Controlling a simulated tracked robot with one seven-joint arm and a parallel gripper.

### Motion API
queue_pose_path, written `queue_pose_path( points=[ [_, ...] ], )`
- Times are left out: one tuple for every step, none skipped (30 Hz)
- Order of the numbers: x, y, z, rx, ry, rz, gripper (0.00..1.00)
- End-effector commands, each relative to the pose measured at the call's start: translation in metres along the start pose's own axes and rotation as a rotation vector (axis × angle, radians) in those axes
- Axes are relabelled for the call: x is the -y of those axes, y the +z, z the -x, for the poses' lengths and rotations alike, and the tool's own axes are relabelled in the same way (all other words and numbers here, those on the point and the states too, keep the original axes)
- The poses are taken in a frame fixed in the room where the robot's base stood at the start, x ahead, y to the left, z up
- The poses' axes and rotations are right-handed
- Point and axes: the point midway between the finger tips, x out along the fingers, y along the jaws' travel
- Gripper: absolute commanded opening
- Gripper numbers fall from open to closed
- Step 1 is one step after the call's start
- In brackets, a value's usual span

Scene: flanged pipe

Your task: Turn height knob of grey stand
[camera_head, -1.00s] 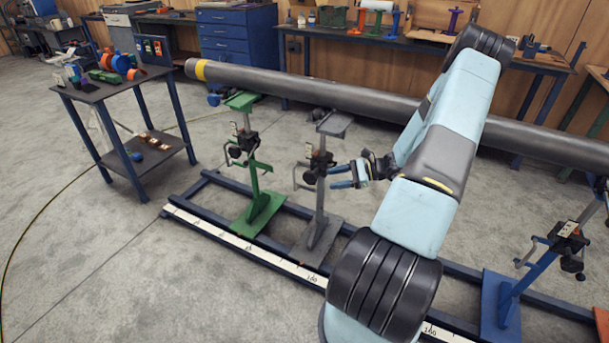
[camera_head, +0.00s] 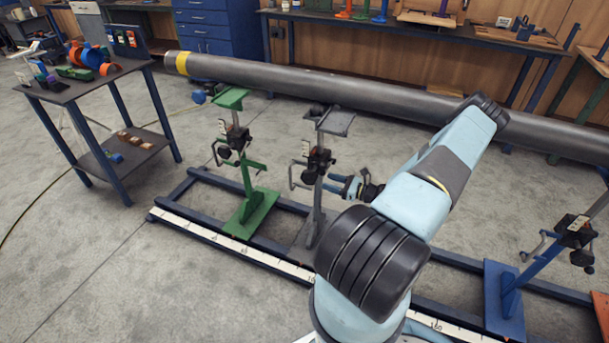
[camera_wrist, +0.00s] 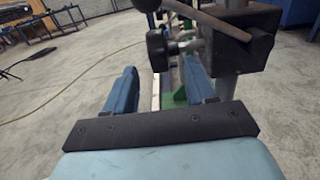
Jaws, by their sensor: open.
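The grey stand (camera_head: 318,205) stands upright on the blue rail frame, with a flat top plate. Its black clamp block (camera_head: 320,160) sits midway up the post, and the block also shows in the wrist view (camera_wrist: 240,38). A black round height knob (camera_wrist: 157,50) sticks out from the block on a short shaft, and shows small in the head view (camera_head: 309,178). My gripper (camera_head: 331,180) is open beside the grey post, on its right. In the wrist view its two blue fingers (camera_wrist: 159,68) are apart and empty, with the knob just beyond the tips, between them.
A bar handle (camera_wrist: 222,22) crosses the block close above the knob. The green stand (camera_head: 247,190) is left of the grey one, and a blue stand (camera_head: 530,270) is at right. A long grey pipe (camera_head: 300,82) runs across behind.

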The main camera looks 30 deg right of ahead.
Motion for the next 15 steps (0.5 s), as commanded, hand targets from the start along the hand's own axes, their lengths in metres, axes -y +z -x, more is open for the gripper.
queue_pose_path(
  points=[
    [-0.002, 0.000, -0.011, 0.001, 0.005, -0.001, 0.55],
    [-0.002, 0.000, -0.018, 0.001, 0.007, 0.000, 0.55],
    [-0.003, 0.000, -0.026, 0.001, 0.009, 0.000, 0.55],
    [-0.003, 0.000, -0.031, 0.001, 0.010, 0.000, 0.55],
    [-0.003, 0.000, -0.037, 0.001, 0.010, 0.001, 0.55],
    [-0.003, 0.000, -0.044, 0.000, 0.011, 0.001, 0.55],
    [-0.004, 0.000, -0.050, 0.000, 0.012, 0.002, 0.55],
    [-0.004, 0.000, -0.056, 0.001, 0.013, 0.001, 0.55],
    [-0.004, 0.000, -0.063, 0.001, 0.012, 0.000, 0.55],
    [-0.004, 0.000, -0.068, 0.000, 0.012, 0.000, 0.55],
    [-0.004, 0.000, -0.073, 0.000, 0.013, 0.001, 0.55],
    [-0.005, 0.000, -0.080, 0.000, 0.014, 0.000, 0.55],
    [-0.005, 0.000, -0.085, 0.000, 0.014, 0.000, 0.55],
    [-0.005, 0.000, -0.089, 0.000, 0.013, 0.000, 0.55],
    [-0.005, 0.000, -0.094, 0.000, 0.013, 0.000, 0.55]
  ],
)
